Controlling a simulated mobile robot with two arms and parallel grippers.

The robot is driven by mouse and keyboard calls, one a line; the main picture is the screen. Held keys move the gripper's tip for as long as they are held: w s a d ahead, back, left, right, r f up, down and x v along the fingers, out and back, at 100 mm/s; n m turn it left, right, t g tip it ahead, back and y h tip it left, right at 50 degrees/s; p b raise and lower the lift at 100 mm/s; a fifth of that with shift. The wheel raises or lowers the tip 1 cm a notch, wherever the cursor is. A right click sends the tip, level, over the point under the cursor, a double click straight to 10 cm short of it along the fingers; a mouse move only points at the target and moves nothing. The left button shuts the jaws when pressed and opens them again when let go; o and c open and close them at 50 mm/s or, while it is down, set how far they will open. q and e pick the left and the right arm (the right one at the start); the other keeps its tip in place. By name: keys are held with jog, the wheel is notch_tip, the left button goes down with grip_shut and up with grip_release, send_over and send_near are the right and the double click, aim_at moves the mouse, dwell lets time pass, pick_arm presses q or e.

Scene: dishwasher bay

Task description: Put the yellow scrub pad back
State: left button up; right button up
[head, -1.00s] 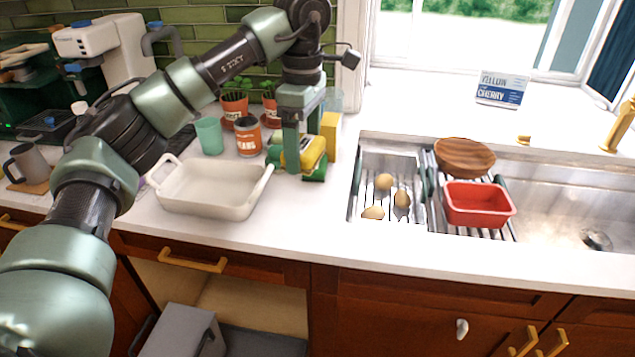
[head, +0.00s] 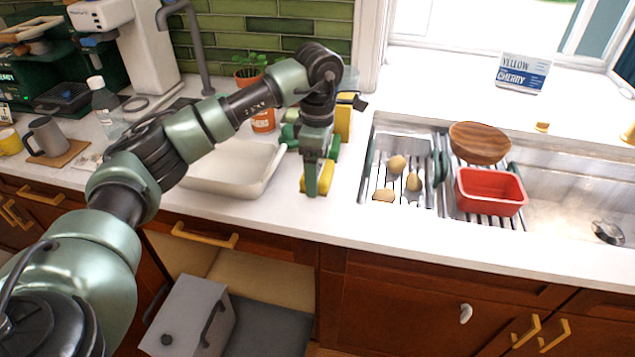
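The yellow scrub pad (head: 325,178) is at the fingertips of my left gripper (head: 312,182), near the counter's front edge, right of the white baking dish. A finger crosses in front of the pad, and yellow shows on both sides of it. The gripper looks shut on the pad; the far finger is hidden. Behind the gripper is a green object (head: 289,136), partly covered by my arm. An upright yellow block (head: 344,121) stands behind it. My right gripper is not in view.
The white baking dish (head: 222,181) is left of the gripper. A narrow strip of counter is clear between gripper and sink.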

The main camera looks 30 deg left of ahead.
pick_arm(q)
notch_tip(320, 180, down, 4)
jog(key=shift+f+p, duration=0.1)
jog(key=shift+p, duration=0.25)
jog(key=shift+f, duration=0.1)
jog(key=shift+f, duration=0.1)
jog(key=o, duration=1.1)
jog(key=shift+r, duration=0.25)
jog(key=shift+w+r, duration=0.1)
jog(key=shift+r, duration=0.25)
notch_tip(320, 180, up, 11)
jog(key=shift+r+b, duration=0.1)
jog(key=shift+b, duration=0.7)
